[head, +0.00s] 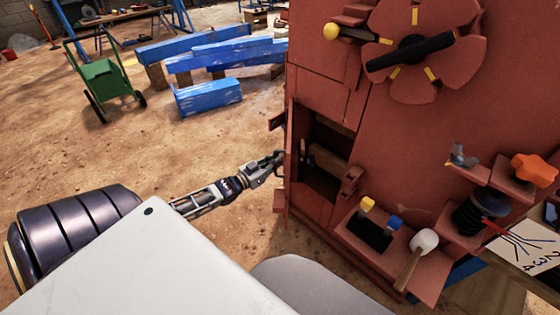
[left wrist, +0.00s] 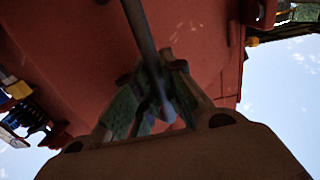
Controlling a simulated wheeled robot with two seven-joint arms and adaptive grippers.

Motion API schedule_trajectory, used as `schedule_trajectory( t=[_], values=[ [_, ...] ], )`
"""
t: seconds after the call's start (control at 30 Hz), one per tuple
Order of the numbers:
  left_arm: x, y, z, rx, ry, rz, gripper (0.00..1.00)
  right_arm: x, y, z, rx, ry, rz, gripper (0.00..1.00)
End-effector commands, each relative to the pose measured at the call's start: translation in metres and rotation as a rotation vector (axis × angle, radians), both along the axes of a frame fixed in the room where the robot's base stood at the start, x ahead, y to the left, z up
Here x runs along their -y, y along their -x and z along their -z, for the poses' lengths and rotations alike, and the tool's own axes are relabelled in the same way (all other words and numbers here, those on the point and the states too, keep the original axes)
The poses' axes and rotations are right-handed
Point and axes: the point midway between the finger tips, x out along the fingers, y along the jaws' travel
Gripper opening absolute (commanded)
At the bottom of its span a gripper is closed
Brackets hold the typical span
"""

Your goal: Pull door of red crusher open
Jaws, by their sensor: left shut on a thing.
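The red crusher (head: 410,130) stands on the right in the head view. Its small door (head: 289,165) is swung outward and shows nearly edge-on at the left of a dark opening (head: 318,185). A brownish cylinder (head: 330,160) shows inside. My left gripper (head: 278,160) is at the outer side of the door, shut on its handle. In the left wrist view the handle (left wrist: 142,35) is a dark bar running between the fingertips (left wrist: 160,95), with red crusher surface behind it. The door hides part of the grip in the head view. My right gripper is out of view.
A ledge with a yellow and a blue knob (head: 368,204) and a white-headed mallet (head: 423,243) juts out right of the opening. Blue beams (head: 225,60) and a green cart (head: 103,80) stand behind. Sandy ground (head: 190,145) left of the door is clear.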

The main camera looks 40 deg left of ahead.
Motion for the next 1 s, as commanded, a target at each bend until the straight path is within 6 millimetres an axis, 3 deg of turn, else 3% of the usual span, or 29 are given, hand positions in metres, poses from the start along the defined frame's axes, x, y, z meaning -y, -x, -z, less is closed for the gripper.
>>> schedule_trajectory(
  t=[0.47,1.0],
  values=[
    [-0.029,0.012,-0.001,0.000,-0.002,-0.010,0.00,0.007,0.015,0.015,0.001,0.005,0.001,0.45],
    [-0.060,0.021,0.000,0.000,-0.003,0.104,0.00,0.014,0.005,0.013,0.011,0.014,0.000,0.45]
  ],
)
